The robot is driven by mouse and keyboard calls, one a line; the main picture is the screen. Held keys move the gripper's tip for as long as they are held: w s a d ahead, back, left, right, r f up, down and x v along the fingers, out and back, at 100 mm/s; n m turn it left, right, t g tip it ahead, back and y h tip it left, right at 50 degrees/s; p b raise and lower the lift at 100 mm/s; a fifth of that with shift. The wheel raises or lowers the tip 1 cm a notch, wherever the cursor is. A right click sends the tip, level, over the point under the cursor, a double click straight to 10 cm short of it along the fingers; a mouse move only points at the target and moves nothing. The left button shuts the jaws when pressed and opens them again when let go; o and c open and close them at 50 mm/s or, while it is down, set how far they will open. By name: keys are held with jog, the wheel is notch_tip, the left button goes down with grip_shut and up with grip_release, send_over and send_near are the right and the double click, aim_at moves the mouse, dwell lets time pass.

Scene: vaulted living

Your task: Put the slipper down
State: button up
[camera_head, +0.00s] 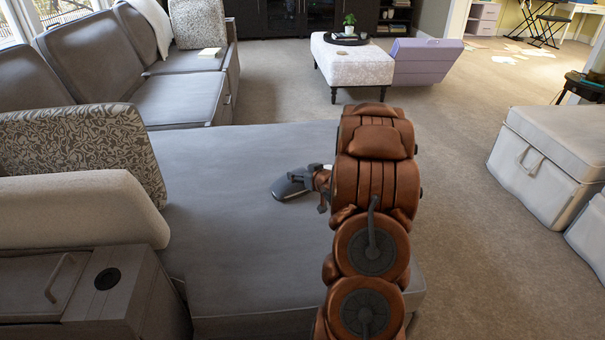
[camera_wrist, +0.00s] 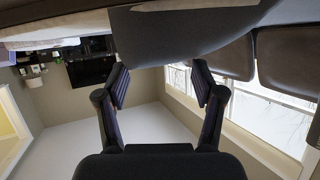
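The dark grey slipper (camera_head: 291,187) is at the grey chaise seat (camera_head: 235,235), near its middle, with a pale patch at its far end. Whether its whole sole touches the cushion is hard to tell. My gripper (camera_head: 318,183) is right beside its right end, low over the seat and partly hidden by my brown arm. In the wrist view, the slipper (camera_wrist: 185,32) fills the top middle, just past the fingertips. My gripper's fingers (camera_wrist: 160,84) stand apart there, with background showing through the gap between them.
A patterned cushion (camera_head: 80,145) and a cream cushion (camera_head: 75,212) stand at the chaise's left. A patterned ottoman (camera_head: 352,62) and a lilac box (camera_head: 425,60) are farther back. White storage seats (camera_head: 550,165) stand at right. Open carpet (camera_head: 465,200) lies between.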

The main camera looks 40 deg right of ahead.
jog(key=o, duration=0.3)
jog(key=shift+s+r, duration=0.1)
jog(key=shift+r, duration=0.1)
jog(key=p+v, duration=0.2)
jog(key=v, duration=0.9)
jog(key=shift+s+r+p, duration=0.15)
jog(key=shift+s+p, duration=0.2)
jog(key=shift+p, duration=0.05)
